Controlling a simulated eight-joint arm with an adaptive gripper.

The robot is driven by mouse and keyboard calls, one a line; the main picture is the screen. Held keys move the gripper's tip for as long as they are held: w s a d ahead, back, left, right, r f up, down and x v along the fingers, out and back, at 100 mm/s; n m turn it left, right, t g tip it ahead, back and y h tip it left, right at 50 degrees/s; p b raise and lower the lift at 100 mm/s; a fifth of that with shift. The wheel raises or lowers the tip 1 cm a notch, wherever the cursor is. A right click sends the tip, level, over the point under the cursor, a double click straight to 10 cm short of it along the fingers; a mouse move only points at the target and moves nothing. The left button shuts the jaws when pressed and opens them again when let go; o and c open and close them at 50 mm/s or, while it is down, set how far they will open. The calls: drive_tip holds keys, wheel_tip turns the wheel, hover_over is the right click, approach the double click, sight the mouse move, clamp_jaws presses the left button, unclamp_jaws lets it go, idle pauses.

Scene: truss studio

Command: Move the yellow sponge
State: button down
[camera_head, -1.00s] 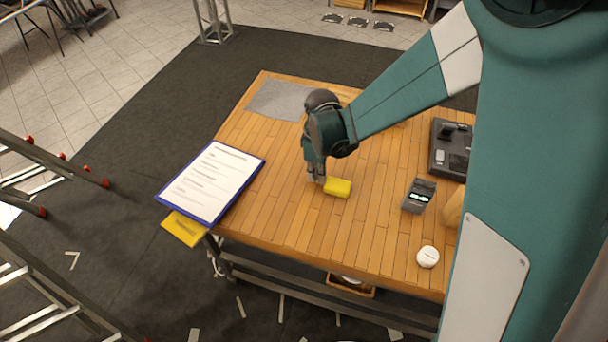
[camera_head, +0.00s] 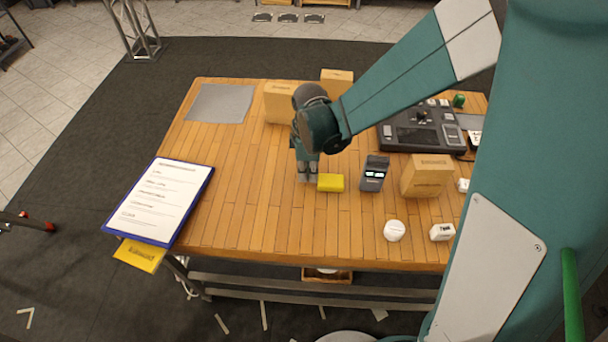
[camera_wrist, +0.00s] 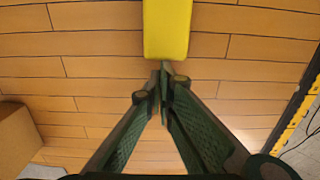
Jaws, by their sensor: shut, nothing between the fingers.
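The yellow sponge (camera_head: 331,183) lies flat on the wooden table (camera_head: 240,215). My gripper (camera_head: 308,178) is just to the left of the sponge, low over the table, with its fingers pointing down. In the wrist view the sponge (camera_wrist: 167,28) is at the top centre, just beyond the fingertips. My gripper (camera_wrist: 162,78) is shut there, with nothing between its fingers. The fingertips are close to the sponge's near end; I cannot tell whether they touch it.
A round white object (camera_head: 394,230) lies nearer the front edge. A clipboard (camera_head: 160,200) overhangs the left edge. The table between clipboard and gripper is clear.

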drive_tip(key=shift+a, duration=0.15)
drive_tip(key=shift+a, duration=0.85)
drive_tip(key=shift+a+b, duration=0.45)
drive_tip(key=shift+a, duration=0.6)
wheel_tip(320, 180, up, 10)
drive_tip(key=p, duration=0.1)
drive_tip(key=shift+d, duration=0.1)
